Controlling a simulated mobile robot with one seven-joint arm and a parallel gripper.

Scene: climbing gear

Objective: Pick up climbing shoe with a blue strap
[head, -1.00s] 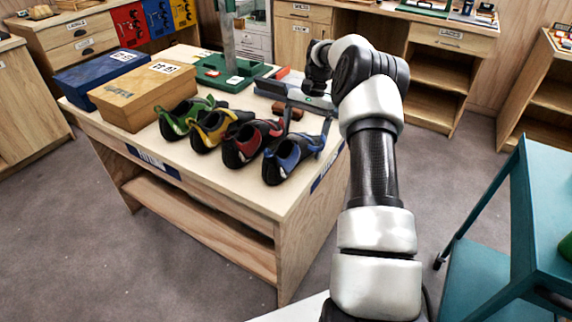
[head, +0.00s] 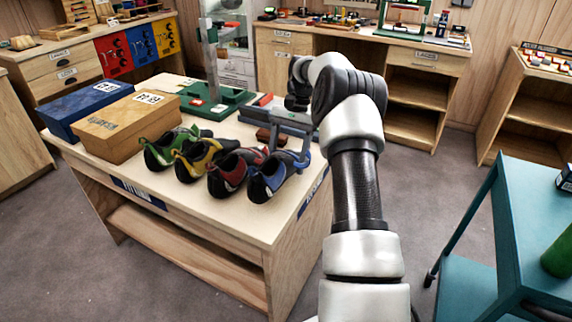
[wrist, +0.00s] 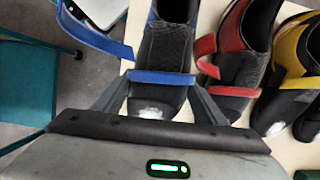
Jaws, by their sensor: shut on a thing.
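The climbing shoe with a blue strap (head: 268,180) is dark with blue sides, at the right end of a row of shoes on the wooden table (head: 225,222). My gripper (head: 294,154) reaches down to it. In the wrist view, my gripper's fingers (wrist: 153,98) stand on either side of the blue-strapped shoe (wrist: 163,50), close against it near the front blue strap. The gripper is shut on this shoe. The shoe appears slightly above the tabletop; its underside is hard to see.
The red shoe (head: 232,171) is close beside it, then yellow (head: 203,158) and green (head: 168,147) shoes. Shoe boxes (head: 125,124) stand at left. A green-based measuring stand (head: 214,102) is behind. A teal cart (head: 500,235) stands at right, with open floor between.

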